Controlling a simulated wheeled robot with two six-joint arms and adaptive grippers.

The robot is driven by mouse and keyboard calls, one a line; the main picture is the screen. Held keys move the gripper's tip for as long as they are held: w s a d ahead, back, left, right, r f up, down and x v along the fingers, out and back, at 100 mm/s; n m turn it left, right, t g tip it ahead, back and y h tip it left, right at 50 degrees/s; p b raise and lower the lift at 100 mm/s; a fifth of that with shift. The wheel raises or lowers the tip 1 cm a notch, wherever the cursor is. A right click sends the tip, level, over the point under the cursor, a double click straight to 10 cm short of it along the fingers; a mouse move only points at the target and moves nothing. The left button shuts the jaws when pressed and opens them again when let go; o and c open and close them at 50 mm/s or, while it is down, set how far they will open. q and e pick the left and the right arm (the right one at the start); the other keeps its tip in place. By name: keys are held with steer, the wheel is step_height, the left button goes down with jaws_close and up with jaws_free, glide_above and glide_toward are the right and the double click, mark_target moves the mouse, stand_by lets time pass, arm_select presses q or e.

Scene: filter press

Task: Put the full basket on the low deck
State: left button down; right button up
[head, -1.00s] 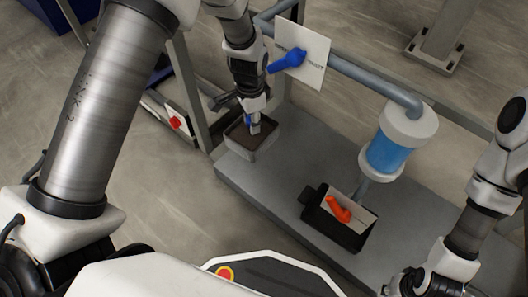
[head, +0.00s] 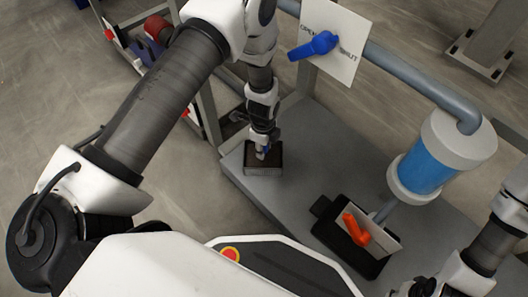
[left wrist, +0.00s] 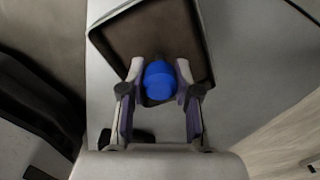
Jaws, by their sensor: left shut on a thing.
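The basket (head: 262,160) is a small grey metal box with brown contents and a blue knob. My left gripper (head: 262,153) comes down on it from above in the head view. In the left wrist view the two fingers (left wrist: 159,85) are shut on the blue knob (left wrist: 160,78), and the basket's rim (left wrist: 203,40) surrounds the brown fill. The basket is over the left corner of the low grey deck (head: 290,200); I cannot tell whether it touches the deck. My right gripper (head: 424,288) is at the bottom right, cut by the frame edge, its fingers unclear.
A black box with an orange-red handle (head: 357,229) stands on the deck. A blue and white filter cylinder (head: 428,170) hangs from a grey pipe (head: 420,85). A sign with a blue valve lever (head: 315,46) is behind the basket. Deck between basket and black box is clear.

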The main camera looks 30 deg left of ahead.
arm_select(q)
steer(key=shift+f, duration=0.1)
steer(key=c, duration=0.8)
jaws_free()
steer(key=shift+c, duration=0.2)
